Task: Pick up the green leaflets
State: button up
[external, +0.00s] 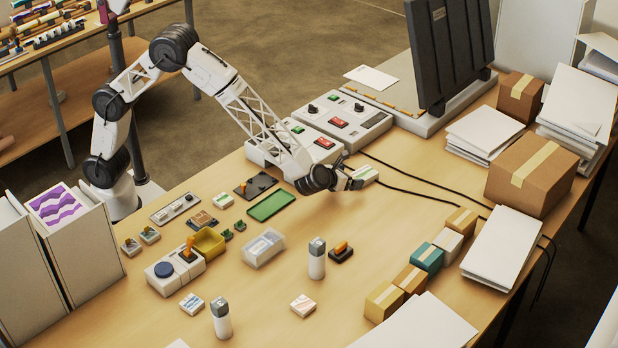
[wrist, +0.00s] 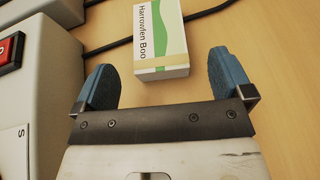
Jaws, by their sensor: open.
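The green leaflets (wrist: 160,38) are a small stack with a white and green top reading "Harrowfen Boo"; its far end is cut off by the top of the wrist view. They also show in the external view (external: 366,174), on the table just right of my gripper (external: 350,173). In the wrist view, my gripper (wrist: 161,62) is open, with its two blue fingers wide apart. The stack's near end appears between the fingertips, with a gap on each side. I cannot tell the exact height of the fingers above the table.
Control boxes (external: 345,122) with red and green buttons stand behind and left of the leaflets. Black cables (external: 410,190) run across the table beside them. A cardboard box (external: 530,172) and paper stacks (external: 503,247) stand at right.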

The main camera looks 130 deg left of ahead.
aim_at(362, 174)
jog(key=shift+w+a+f, duration=0.1)
jog(key=shift+a, duration=0.25)
jog(key=shift+x, duration=2.6)
jog(key=c, duration=1.1)
